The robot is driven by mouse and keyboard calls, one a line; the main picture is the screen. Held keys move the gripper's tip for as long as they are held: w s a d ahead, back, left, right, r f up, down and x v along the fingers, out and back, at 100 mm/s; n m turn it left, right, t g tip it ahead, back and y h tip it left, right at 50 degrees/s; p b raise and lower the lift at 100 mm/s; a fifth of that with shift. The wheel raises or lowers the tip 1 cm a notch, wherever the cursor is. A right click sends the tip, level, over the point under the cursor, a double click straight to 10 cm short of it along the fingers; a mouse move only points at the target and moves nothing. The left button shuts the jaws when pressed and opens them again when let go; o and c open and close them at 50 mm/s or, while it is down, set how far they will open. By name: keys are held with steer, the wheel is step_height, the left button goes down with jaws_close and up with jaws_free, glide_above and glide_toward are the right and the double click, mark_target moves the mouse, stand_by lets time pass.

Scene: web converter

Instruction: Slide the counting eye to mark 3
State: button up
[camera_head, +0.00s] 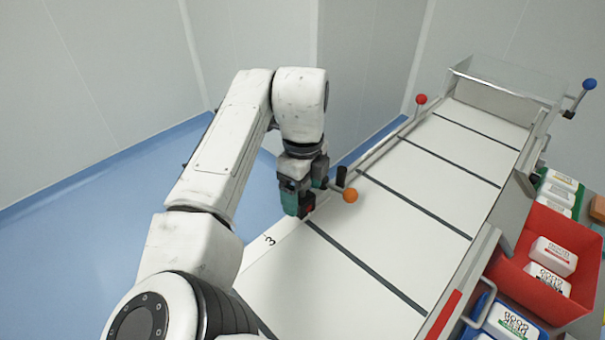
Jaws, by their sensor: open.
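The white web (385,215) runs diagonally on the converter, with dark cross lines at intervals. A "3" mark (270,240) is printed on its near left edge strip. My gripper (306,196), with teal fingers, is over the left edge of the web, beyond the "3". It is open. A small dark and red block (307,209) shows beside the near finger; it may be the counting eye, but my gripper hides most of it. I cannot tell whether the fingers touch it. Other marks along the edge are hidden or not readable.
An orange-knobbed lever (350,195) and a black handle (341,176) stand close right of my gripper. A red-knobbed lever (421,99) and a blue-knobbed lever (589,84) are farther back. A red bin (550,255) holds white packs at right. Blue floor (110,215) at left is clear.

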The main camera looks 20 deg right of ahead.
steer(key=shift+f, duration=0.45)
steer(key=c, duration=1.4)
steer(key=shift+c, duration=0.2)
steer(key=shift+s+a+p, duration=0.2)
steer(key=shift+s+a, duration=0.4)
steer(key=shift+a, duration=0.9)
steer(key=shift+s+a+p, duration=0.2)
steer(key=shift+s+a, duration=0.45)
steer(key=shift+a, duration=0.85)
steer(key=shift+s+a+p, duration=0.2)
steer(key=shift+s+a, duration=0.4)
steer(key=shift+a, duration=0.9)
steer(key=o, duration=1.4)
steer(key=shift+r, duration=0.1)
step_height(320, 180, up, 11)
steer(key=shift+f, duration=0.2)
